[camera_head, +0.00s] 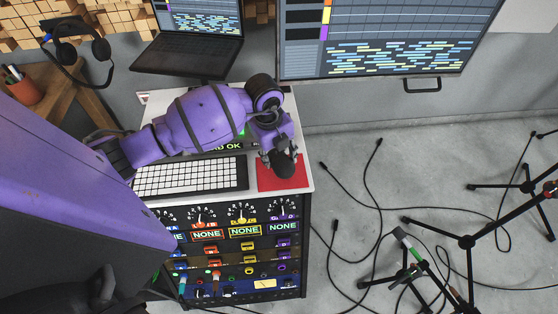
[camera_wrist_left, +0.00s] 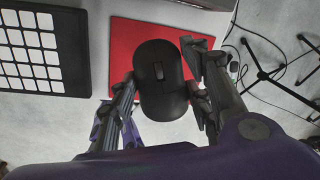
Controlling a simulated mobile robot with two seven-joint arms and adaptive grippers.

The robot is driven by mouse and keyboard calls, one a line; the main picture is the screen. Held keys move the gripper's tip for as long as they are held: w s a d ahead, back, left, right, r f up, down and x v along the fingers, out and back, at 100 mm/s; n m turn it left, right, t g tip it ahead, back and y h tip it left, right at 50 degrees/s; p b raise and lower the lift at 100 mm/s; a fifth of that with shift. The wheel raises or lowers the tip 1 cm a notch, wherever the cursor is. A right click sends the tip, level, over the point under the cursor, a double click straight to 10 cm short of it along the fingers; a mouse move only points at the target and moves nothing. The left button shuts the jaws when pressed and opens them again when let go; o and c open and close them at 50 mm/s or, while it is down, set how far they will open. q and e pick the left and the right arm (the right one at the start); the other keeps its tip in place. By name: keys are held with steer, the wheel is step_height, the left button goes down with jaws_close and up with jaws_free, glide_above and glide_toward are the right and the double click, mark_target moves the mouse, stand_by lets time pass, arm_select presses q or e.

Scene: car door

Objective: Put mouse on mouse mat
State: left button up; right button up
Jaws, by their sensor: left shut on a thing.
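The black mouse (camera_wrist_left: 160,78) is between the fingers of my left gripper (camera_wrist_left: 163,100), which is shut on it. In the head view the mouse (camera_head: 284,165) shows dark at the end of my purple left arm, over the red mouse mat (camera_head: 286,184). The mat lies flat on the white desk top, right of the keyboard, and also shows behind the mouse in the left wrist view (camera_wrist_left: 137,38). I cannot tell whether the mouse touches the mat or hangs above it. My right gripper is not in view.
A white-keyed keyboard (camera_head: 190,178) lies just left of the mat. A laptop (camera_head: 190,50) and a large monitor (camera_head: 385,38) stand behind. A rack with knobs (camera_head: 240,245) is under the desk top. Cables and stands (camera_head: 467,242) are on the floor at right.

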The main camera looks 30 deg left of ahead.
mark_target(279, 161)
arm_select(q)
steer(key=shift+w+d+f, duration=0.1)
steer(key=shift+w+f, duration=0.15)
steer(key=shift+f, duration=0.05)
step_height(279, 161, down, 2)
steer(key=shift+f, duration=0.6)
steer(key=o, duration=1.2)
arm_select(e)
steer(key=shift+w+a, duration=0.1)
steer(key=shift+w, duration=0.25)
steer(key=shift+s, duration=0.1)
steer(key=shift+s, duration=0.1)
